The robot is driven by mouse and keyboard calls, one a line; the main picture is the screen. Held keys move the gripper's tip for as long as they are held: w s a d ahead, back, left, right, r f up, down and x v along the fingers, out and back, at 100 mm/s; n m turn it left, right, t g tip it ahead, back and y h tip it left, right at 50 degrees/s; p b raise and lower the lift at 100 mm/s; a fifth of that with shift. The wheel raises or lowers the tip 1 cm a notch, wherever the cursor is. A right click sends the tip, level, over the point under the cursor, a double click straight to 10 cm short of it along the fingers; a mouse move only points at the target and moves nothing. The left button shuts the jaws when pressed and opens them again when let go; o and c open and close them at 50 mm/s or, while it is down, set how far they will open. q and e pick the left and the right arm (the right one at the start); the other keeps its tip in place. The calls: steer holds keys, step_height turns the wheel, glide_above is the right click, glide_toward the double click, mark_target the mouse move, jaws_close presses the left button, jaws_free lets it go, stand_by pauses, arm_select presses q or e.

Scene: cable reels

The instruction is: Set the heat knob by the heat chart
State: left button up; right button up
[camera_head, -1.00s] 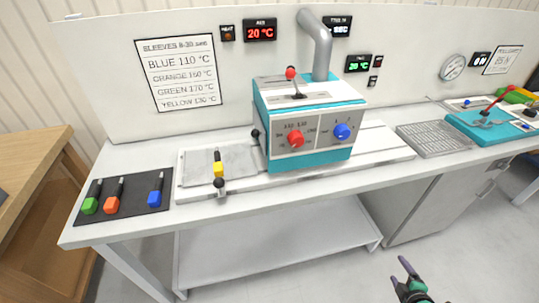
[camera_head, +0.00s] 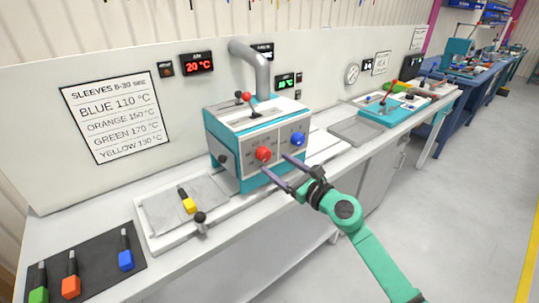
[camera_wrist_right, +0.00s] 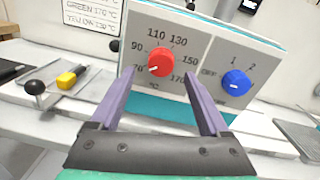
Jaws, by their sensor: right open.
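The heat knob (camera_head: 263,154) is red and sits on the white front panel of the teal and white heater box (camera_head: 225,127). In the right wrist view the red knob (camera_wrist_right: 161,64) has its white mark toward the lower left, near 70. My right gripper (camera_head: 284,169) is open and empty in front of the panel. Its purple fingers (camera_wrist_right: 157,92) are spread below and either side of the knob, apart from it. The heat chart (camera_head: 117,113) on the back wall reads blue 110, orange 150, green 170, yellow 130 °C. My left gripper is not in view.
A blue knob (camera_head: 298,139) sits right of the red one. A yellow-sleeved piece (camera_head: 187,201) lies on the sliding tray (camera_head: 159,217) with a black ball handle (camera_head: 199,217). Green, orange and blue pieces lie on a black mat (camera_head: 97,262). A red display (camera_head: 198,64) reads 20 °C.

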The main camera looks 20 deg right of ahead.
mark_target(267, 157)
steer(key=x, duration=0.3)
steer(key=shift+w, duration=0.2)
steer(key=shift+w+f, duration=0.15)
steer(key=shift+w, duration=0.25)
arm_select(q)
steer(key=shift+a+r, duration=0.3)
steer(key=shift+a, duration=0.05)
arm_select(e)
steer(key=shift+a, duration=0.1)
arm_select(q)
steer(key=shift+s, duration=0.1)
arm_select(e)
steer(key=shift+s, duration=0.1)
steer(key=shift+c, duration=0.3)
jaws_close()
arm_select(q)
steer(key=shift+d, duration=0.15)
